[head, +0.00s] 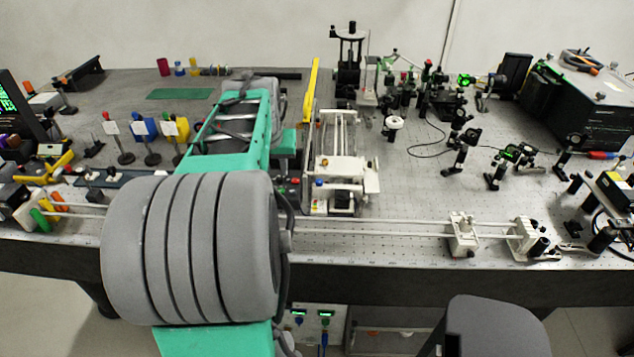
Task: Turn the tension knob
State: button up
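I cannot pick out the tension knob for certain. A white framed device with rails (343,150) stands mid-bench, just right of my arm. It has a small blue knob-like part (320,183) low on its left side and small red and yellow parts below that. A yellow upright bar (312,80) rises at its left rear. My teal and grey arm reaches forward over the bench left of this device and covers part of the bench there. My gripper's fingers do not show; the far end of the arm is hidden behind its own links.
Long horizontal rods (390,231) run along the front edge to white clamp blocks (462,236). Optics posts (460,145) crowd the right side, with a dark box (580,100) behind. Card holders (150,130) stand at left.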

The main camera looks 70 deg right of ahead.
aim_at(319, 181)
jog(key=s+d+f+m+g, duration=0.1)
jog(key=s+d+m, duration=0.1)
jog(key=s+d, duration=0.5)
jog(key=f, duration=0.2)
jog(key=s+f, duration=0.1)
jog(key=f, duration=0.1)
jog(key=f+p, duration=0.1)
jog(key=f, duration=0.1)
jog(key=shift+s+d+f, duration=0.25)
jog(key=shift+s+d, duration=0.05)
jog(key=shift+d, duration=0.1)
jog(key=shift+d+f, duration=0.1)
jog(key=shift+f, duration=0.15)
jog(key=shift+c, duration=0.4)
grip_shut()
